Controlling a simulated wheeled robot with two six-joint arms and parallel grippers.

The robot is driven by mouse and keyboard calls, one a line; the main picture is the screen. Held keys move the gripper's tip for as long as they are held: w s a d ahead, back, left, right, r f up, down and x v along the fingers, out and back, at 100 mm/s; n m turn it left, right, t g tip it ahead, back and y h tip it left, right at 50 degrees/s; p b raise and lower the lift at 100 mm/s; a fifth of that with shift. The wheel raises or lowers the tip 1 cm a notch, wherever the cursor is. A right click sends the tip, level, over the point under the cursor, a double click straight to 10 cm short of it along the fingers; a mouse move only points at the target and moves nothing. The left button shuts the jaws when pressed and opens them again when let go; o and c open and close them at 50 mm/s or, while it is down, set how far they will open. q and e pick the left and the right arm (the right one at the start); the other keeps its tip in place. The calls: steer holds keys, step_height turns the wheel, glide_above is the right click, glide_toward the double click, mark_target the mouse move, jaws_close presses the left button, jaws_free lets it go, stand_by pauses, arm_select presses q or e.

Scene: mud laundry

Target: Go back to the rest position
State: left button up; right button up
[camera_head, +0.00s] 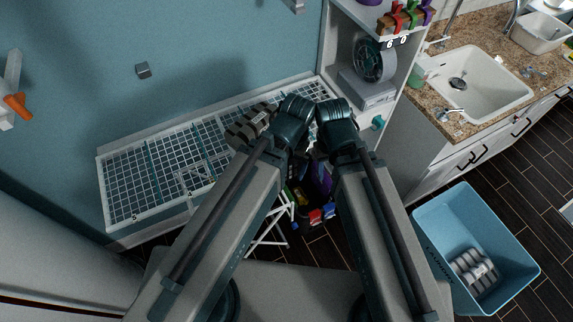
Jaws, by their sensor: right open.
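My two arms reach up from the bottom of the head view and bend at teal joints near the middle. My right gripper (317,168) is mostly hidden in the dark gap between the arms, and its fingers are hard to make out. It is open, and I see nothing held in it.
A blue laundry basket (435,225) with a striped roll (475,270) stands on the dark floor at right. A counter with a sink (480,85) and a shelf with a fan (372,60) are behind. Coloured items (318,215) lie below, between my arms.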

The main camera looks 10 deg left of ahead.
arm_select(q)
step_height(320, 180, down, 14)
steer(key=b, duration=1.3)
steer(key=shift+r+b, duration=0.15)
steer(key=shift+b, duration=0.2)
arm_select(e)
step_height(320, 180, down, 14)
steer(key=shift+r, duration=0.15)
